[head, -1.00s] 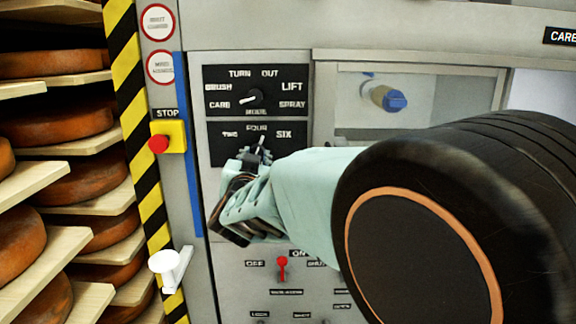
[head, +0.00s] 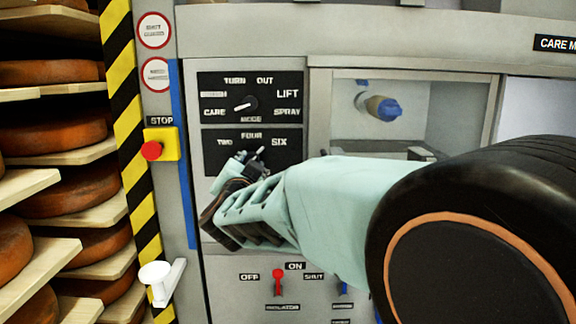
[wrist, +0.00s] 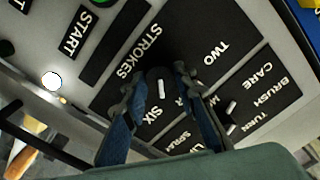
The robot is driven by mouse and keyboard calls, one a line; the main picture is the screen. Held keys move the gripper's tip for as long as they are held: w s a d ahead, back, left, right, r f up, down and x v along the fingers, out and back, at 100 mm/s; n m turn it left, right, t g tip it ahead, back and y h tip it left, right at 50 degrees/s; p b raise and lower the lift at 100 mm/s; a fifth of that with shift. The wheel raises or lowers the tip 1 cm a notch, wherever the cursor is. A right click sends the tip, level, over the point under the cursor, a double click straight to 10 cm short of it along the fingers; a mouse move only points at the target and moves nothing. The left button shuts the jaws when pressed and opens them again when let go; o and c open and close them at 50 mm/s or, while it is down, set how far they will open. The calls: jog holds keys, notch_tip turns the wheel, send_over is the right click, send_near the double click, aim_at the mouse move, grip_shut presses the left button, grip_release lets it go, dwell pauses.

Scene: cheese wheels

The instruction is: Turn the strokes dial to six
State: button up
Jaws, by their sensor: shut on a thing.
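The strokes dial (wrist: 161,88) is a dark knob with a white pointer mark, low on the black plate (head: 222,134) lettered TWO, FOUR and SIX. My gripper (wrist: 158,85) is shut on the dial, with one blue-black finger on each side of it in the wrist view. In the head view my gripper (head: 250,163) hides most of the knob, and only the white pointer tip shows. The pointer leans up and right, between FOUR and SIX. The word STROKES shows in the wrist view beside the fingers.
Just above is the mode dial (head: 247,104), its pointer toward CARE. A yellow stop box (head: 170,144) with a red button is to the left, and a red switch (head: 278,281) is below. Cheese shelves (head: 60,152) stand at the far left.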

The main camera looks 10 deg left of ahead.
jog(key=o, duration=1.1)
jog(key=shift+s, duration=0.1)
jog(key=v, duration=0.7)
jog(key=shift+s+d, duration=0.1)
jog(key=shift+s, duration=0.05)
